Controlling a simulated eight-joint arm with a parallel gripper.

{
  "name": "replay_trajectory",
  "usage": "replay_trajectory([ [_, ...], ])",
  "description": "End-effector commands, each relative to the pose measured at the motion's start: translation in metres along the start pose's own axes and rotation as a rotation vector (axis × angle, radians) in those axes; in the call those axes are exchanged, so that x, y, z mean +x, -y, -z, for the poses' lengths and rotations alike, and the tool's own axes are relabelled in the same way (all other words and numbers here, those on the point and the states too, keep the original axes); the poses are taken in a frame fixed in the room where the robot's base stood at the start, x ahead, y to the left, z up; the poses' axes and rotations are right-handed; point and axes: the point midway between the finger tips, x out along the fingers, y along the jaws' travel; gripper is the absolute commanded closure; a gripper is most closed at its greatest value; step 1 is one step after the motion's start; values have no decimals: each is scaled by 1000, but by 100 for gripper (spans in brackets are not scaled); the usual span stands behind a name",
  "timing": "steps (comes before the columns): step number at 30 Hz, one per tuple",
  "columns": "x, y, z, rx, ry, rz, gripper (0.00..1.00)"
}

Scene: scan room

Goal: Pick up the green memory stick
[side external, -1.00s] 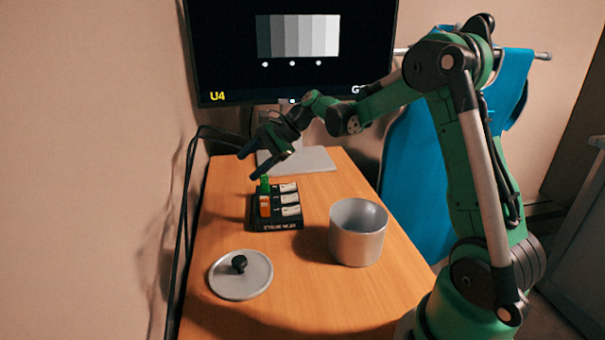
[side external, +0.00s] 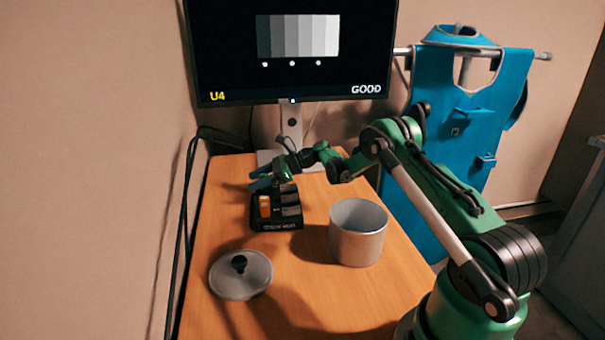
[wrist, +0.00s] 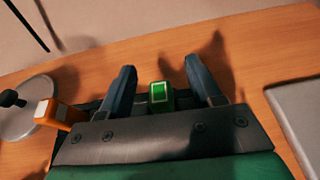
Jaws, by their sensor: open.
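The green memory stick (wrist: 161,96) stands in the wrist view between the two blue fingers of my gripper (wrist: 161,90). The fingers are apart, with a gap on each side of the stick. In the side external view my gripper (side external: 266,184) is down over the back of the black holder (side external: 277,225). There the fingers hide the green stick. An orange stick (side external: 265,206) stands in the holder; it also shows in the wrist view (wrist: 62,113), left of the left finger.
White-labelled items (side external: 290,203) sit in the holder's right side, in shadow. A metal pot (side external: 357,240) stands to the right and a round lid with a black knob (side external: 240,276) lies in front. A monitor (side external: 292,50) stands behind.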

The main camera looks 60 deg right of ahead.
Motion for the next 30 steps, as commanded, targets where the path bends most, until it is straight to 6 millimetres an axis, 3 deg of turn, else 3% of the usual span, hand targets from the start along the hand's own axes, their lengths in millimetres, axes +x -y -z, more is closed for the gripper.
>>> replay_trajectory([
  [8, 3, 0, 0, 0, -1, 0, 42],
  [14, 3, 0, 0, -1, -1, 0, 99],
  [25, 2, 0, -1, -1, -1, 0, 100],
  [30, -1, 0, -10, -1, -1, 0, 100],
])
